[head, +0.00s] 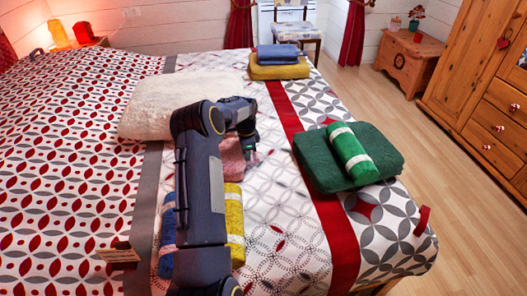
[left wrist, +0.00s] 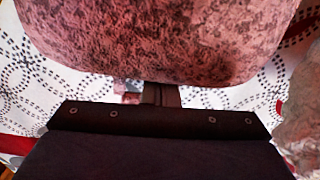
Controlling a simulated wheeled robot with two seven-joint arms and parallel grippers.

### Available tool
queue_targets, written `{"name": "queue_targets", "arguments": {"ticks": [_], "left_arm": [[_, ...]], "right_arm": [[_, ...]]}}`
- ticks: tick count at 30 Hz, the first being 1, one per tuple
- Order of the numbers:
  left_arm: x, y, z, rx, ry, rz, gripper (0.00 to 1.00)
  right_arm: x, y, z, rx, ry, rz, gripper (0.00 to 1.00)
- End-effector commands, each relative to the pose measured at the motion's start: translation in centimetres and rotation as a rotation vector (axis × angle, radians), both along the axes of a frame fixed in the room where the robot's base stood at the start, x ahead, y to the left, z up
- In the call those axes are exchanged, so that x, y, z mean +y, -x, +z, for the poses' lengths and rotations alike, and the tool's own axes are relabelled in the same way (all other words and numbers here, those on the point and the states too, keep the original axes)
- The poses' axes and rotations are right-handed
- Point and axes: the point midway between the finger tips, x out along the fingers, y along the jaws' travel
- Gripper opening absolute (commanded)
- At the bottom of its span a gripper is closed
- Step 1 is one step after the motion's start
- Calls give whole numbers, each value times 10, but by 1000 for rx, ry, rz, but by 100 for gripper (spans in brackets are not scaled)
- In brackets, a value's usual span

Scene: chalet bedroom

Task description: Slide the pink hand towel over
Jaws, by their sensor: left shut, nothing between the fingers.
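The pink hand towel (head: 232,165) lies on the bed, partly hidden behind my left arm. It fills the top of the left wrist view (left wrist: 160,38) as a mottled pink shape with rounded corners. My left gripper (head: 251,152) is at the right side of the towel in the head view, low over the patterned cover. Its fingers are shut with nothing between them, just below the towel's edge in the left wrist view. I cannot tell whether they touch the towel. My right gripper is not in view.
A yellow rolled towel (head: 235,220) and a blue one (head: 168,235) lie either side of my arm. A cream fluffy cushion (head: 150,105) lies to the left. Green towels (head: 315,165) lie to the right, and a blue-and-mustard stack (head: 278,72) farther back. Bare cover lies between.

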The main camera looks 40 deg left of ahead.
Motion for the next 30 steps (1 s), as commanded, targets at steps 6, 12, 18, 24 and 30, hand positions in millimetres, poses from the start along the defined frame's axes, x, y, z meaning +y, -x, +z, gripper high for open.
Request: {"name": "queue_targets", "arguments": {"ticks": [6,12,18,24,30], "left_arm": [[40,56,1,2,0,6,0],[74,104,1,2,0,7,0],[96,134,1,1,1,3,0],[100,140,0,0,0,-1,0],[100,140,0,0,0,-1,0]], "right_arm": [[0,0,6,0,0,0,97],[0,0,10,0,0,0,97],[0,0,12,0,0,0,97],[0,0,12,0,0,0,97],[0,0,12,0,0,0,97]]}}
